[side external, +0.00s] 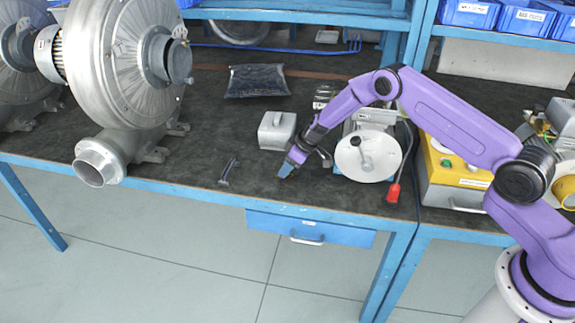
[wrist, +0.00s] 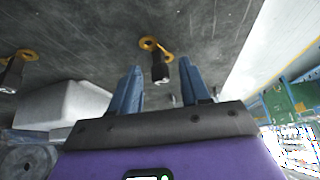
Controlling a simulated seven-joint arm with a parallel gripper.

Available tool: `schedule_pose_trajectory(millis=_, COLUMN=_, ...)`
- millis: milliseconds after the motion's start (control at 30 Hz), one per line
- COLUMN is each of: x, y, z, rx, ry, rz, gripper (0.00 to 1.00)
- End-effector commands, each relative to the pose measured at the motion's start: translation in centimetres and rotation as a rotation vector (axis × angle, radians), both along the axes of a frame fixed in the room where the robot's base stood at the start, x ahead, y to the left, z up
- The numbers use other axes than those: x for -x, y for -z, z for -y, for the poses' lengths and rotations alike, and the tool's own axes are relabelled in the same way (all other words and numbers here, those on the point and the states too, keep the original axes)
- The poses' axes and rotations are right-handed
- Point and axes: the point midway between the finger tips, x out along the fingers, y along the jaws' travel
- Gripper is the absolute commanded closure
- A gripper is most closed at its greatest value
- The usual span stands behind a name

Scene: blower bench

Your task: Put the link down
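My gripper (side external: 286,171) is low at the bench top, near its front edge. In the wrist view its two blue fingers (wrist: 159,66) are spread apart. A small dark part with an orange ring at its end (wrist: 155,58) shows between and beyond the fingertips, with gaps to both fingers. A similar dark part with an orange ring (wrist: 15,70) is at the left of that view. In the side view a small dark piece (side external: 228,172), possibly the link, lies on the bench left of my gripper, apart from it. I cannot tell for certain which part is the link.
A grey metal block with a handle (side external: 277,131) stands just behind my gripper. A large blower (side external: 125,75) stands at left. A machine with a round white disc (side external: 368,155) is close on the right. A dark bag (side external: 256,80) lies farther back. The bench's front edge is near.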

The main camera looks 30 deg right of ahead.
Motion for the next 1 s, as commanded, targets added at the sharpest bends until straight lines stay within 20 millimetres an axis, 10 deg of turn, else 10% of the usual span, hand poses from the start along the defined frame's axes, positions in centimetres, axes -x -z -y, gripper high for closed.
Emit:
schedule_pose_trajectory(millis=367, x=0.0, y=-0.4, z=0.0, rx=0.0, ry=0.0, rz=0.001, gripper=0.52)
schedule_pose_trajectory(millis=1000, x=2.6, y=-6.9, z=2.1, rx=0.0, ry=0.0, rz=0.0, gripper=0.52)
